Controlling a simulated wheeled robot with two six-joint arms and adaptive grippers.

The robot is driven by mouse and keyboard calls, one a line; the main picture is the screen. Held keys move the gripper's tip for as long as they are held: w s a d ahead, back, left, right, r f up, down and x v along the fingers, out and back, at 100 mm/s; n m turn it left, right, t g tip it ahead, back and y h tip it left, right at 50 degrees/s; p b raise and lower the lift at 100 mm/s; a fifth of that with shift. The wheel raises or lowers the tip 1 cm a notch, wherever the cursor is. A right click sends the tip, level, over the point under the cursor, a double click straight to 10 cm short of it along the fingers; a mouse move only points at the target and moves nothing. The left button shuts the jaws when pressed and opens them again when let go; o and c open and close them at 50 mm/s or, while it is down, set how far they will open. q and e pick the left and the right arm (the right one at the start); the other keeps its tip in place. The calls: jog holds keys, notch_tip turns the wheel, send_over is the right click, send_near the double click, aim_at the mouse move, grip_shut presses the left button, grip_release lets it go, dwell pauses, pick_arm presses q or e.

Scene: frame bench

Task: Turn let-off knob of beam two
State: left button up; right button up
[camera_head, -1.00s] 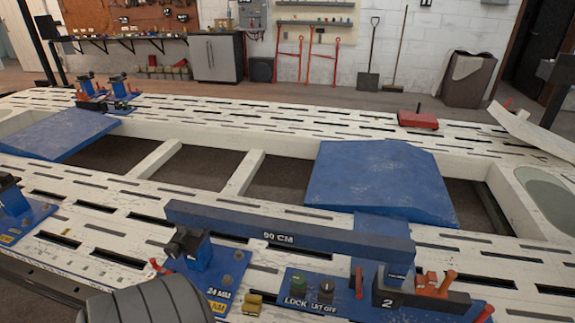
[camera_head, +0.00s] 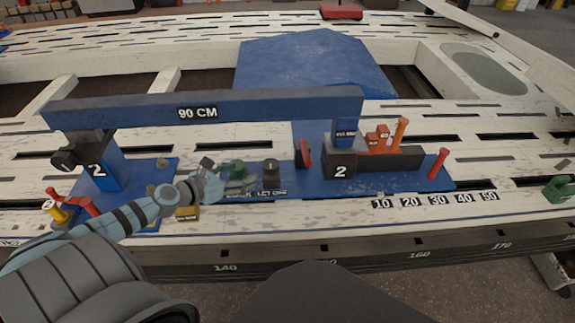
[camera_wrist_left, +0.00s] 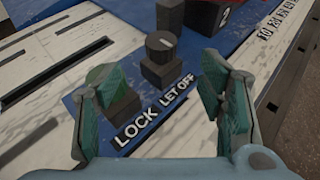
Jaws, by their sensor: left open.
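The let-off knob (camera_head: 271,172) is a black round knob on a square base on beam two's blue plate. In the left wrist view the let-off knob (camera_wrist_left: 160,50) has a light line on top and stands over the LET OFF label (camera_wrist_left: 180,88). The green lock knob (camera_head: 235,169) is beside it on the left. My left gripper (camera_head: 228,182) is open just left of the let-off knob. In the left wrist view its fingers (camera_wrist_left: 158,82) are spread, the let-off knob lies between and beyond them, and the left finger partly hides the lock knob. My right gripper is out of view.
The blue beam (camera_head: 240,105) marked 90 CM runs above and behind the knobs. A red lever (camera_head: 303,152) and the black number 2 block (camera_head: 340,164) stand to the right. The black clamp (camera_head: 70,155) and red handles are at left.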

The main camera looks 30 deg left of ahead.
aim_at(269, 165)
pick_arm(q)
jog(key=b+x, duration=0.1)
jog(key=x, duration=0.6)
jog(key=shift+w+d+f, duration=0.1)
jog(key=shift+w+f, duration=0.1)
jog(key=shift+f, duration=0.1)
jog(key=b+x, duration=0.3)
jog(key=x, duration=0.2)
jog(key=shift+w+f, duration=0.1)
jog(key=shift+w, duration=0.35)
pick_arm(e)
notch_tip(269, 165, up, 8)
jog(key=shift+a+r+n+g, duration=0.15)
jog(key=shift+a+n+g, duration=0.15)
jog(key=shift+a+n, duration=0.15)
pick_arm(q)
jog(key=c, duration=1.2)
